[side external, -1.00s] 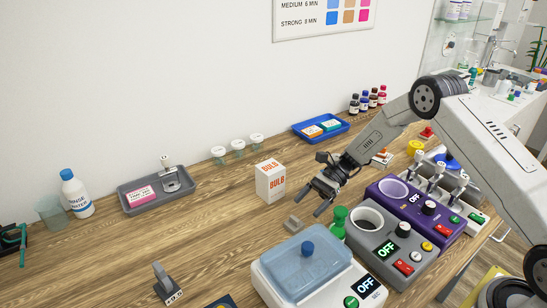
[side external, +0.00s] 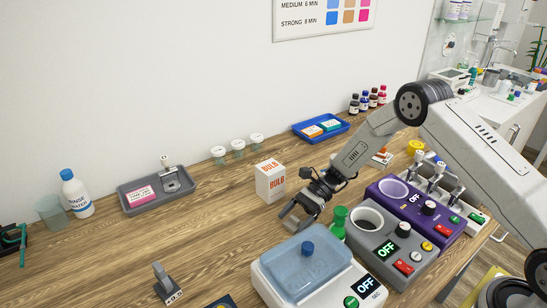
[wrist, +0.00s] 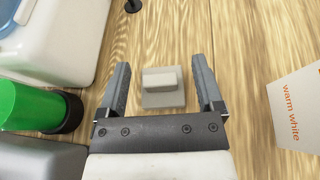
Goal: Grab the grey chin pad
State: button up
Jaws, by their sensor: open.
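The grey chin pad (wrist: 164,98) is a small square grey block with a paler raised bar on top. In the wrist view it lies on the wooden table between the two fingers of my gripper (wrist: 160,72), with a gap on each side. The gripper is open and empty. In the side view my gripper (side external: 290,220) points down at the table in front of the bulb box and mostly hides the pad. I cannot tell how high the fingertips are above the table.
The white bulb box (side external: 270,181) stands behind the gripper. A green bottle-like piece (side external: 339,221) and a grey machine (side external: 390,243) are to its right. A white unit with a clear blue lid (side external: 308,270) is in front.

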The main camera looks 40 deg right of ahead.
aim_at(290, 226)
jog(key=shift+x, duration=0.9)
jog(key=c, duration=1.1)
jog(key=shift+r, duration=0.15)
jog(key=shift+r, duration=4.85)
